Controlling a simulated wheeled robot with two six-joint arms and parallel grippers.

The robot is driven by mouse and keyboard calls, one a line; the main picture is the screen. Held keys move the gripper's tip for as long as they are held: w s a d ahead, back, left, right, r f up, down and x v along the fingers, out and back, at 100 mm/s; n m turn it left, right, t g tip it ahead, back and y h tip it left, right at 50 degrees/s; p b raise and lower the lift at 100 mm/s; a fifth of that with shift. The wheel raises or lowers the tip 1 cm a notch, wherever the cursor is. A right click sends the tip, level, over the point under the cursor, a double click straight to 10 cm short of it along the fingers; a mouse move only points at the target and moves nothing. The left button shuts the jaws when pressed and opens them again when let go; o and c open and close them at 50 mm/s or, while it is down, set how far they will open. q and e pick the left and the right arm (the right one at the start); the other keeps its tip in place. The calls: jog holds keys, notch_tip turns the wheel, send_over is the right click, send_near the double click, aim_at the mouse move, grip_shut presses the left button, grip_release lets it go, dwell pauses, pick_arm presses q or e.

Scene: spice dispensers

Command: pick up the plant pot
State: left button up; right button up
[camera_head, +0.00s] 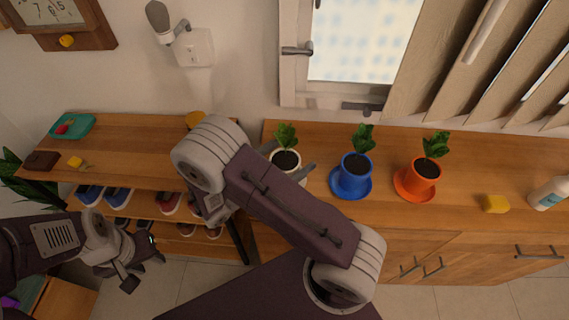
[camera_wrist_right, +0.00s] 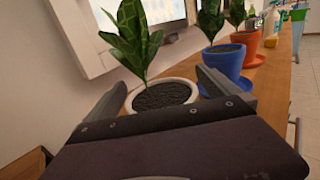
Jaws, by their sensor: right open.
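Three potted plants stand in a row on the wooden cabinet top: a white pot (camera_head: 287,162) at the left, a blue pot (camera_head: 355,172) in the middle and an orange pot (camera_head: 424,176) at the right. My right gripper (camera_wrist_right: 160,85) is open, with one finger on each side of the white pot (camera_wrist_right: 178,90). I cannot tell whether the fingers touch it. In the head view my right arm hides the pot's lower left part. The blue pot (camera_wrist_right: 223,62) is just beyond the right finger. My left gripper (camera_head: 140,268) hangs low at the left, away from the pots; its jaw state is unclear.
A yellow block (camera_head: 495,204) and a white bottle (camera_head: 549,193) stand at the right of the cabinet. A shoe rack (camera_head: 130,150) with a teal tray (camera_head: 73,126) is at the left. The wall and window (camera_head: 350,50) are close behind the pots.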

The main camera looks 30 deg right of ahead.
aim_at(289, 149)
jog(key=shift+w+d, duration=0.15)
jog(key=shift+d, duration=0.55)
jog(key=shift+a, duration=0.15)
jog(key=c, duration=2.1)
jog(key=shift+r, duration=0.1)
jog(key=shift+r, duration=0.35)
jog(key=r, duration=0.1)
jog(key=r+p, duration=0.1)
jog(key=r, duration=0.2)
jog(key=shift+s+d, duration=0.25)
jog(key=shift+s, duration=0.1)
jog(key=s+d+r+p, duration=0.2)
jog(key=s+p, duration=0.1)
jog(key=p, duration=0.1)
jog(key=s+d+r+p, duration=0.2)
jog(key=s+p, duration=0.1)
jog(key=p, duration=0.2)
jog(key=s+d+r+p, duration=0.2)
jog(key=s+p, duration=0.1)
jog(key=p, duration=0.2)
jog(key=shift+r, duration=0.1)
